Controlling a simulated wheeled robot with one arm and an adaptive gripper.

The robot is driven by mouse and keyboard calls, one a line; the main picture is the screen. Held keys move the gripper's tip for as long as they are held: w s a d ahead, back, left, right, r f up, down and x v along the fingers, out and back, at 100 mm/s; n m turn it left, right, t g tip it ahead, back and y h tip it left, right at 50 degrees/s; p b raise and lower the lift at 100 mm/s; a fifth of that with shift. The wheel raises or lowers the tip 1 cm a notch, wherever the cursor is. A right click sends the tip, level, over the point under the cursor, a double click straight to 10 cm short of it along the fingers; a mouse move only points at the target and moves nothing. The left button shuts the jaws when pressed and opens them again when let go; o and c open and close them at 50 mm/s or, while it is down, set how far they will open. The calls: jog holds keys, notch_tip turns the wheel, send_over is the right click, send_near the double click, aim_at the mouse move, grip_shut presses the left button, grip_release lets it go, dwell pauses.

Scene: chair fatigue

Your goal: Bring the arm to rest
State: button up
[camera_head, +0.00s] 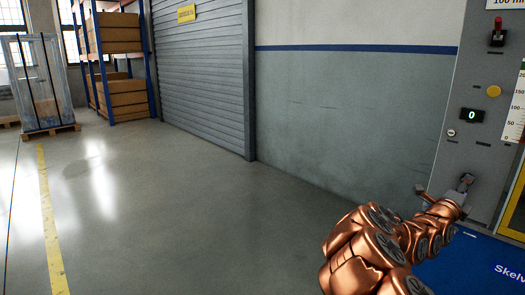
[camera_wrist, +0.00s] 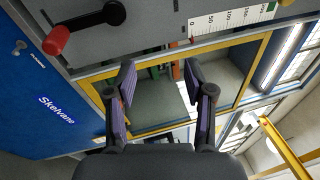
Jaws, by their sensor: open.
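My gripper (camera_wrist: 161,82) is open and empty in the wrist view, with its two dark, purple-padded fingers spread apart. In the head view my copper-coloured arm reaches from the lower right, and my gripper (camera_head: 446,192) is in front of the lower part of a grey machine panel (camera_head: 460,150). No object shows between the fingers. I cannot tell whether a fingertip touches the panel.
The panel carries a red-handled lever (camera_head: 498,32), a yellow button (camera_head: 493,91), a display reading 0 (camera_head: 472,115) and a scale (camera_head: 515,110). A blue Skelvane surface (camera_head: 460,268) is below. Grey floor (camera_head: 190,210) is open at left, before a roller shutter (camera_head: 205,75).

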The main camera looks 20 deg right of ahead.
jog(key=s+a+r+m+g+h+p, duration=0.1)
jog(key=s+r+m, duration=0.15)
jog(key=r, duration=0.35)
jog(key=s+a+r+m+g+h+p, duration=0.1)
jog(key=a+r+m+g+p, duration=0.1)
jog(key=r+m, duration=0.3)
jog(key=s+a+r+m+g+y+p, duration=0.1)
jog(key=s+a+r+m+g+p, duration=0.4)
jog(key=s+r+m, duration=0.3)
jog(key=s+a+r+m+g+y+p, duration=0.2)
jog(key=s+a+r+m+g+p, duration=0.35)
jog(key=m, duration=0.45)
jog(key=s+a+f+m+t+y+p, duration=0.1)
jog(key=s+a+f+m+y+p, duration=0.3)
jog(key=a, duration=0.4)
jog(key=s+a+f+m+t+y+p, duration=0.2)
jog(key=s+a+m+y+p, duration=0.25)
jog(key=a+m, duration=0.2)
jog(key=s+a+m+t+y+p, duration=0.1)
jog(key=a+y+p, duration=0.3)
jog(key=a, duration=1)
jog(key=s+a+f+m+y+p, duration=0.1)
jog(key=a+y+p, duration=0.3)
jog(key=a, duration=1.1)
jog(key=shift+s+f+t+y, duration=0.25)
jog(key=shift+s+t+y, duration=0.1)
jog(key=shift+y, duration=0.4)
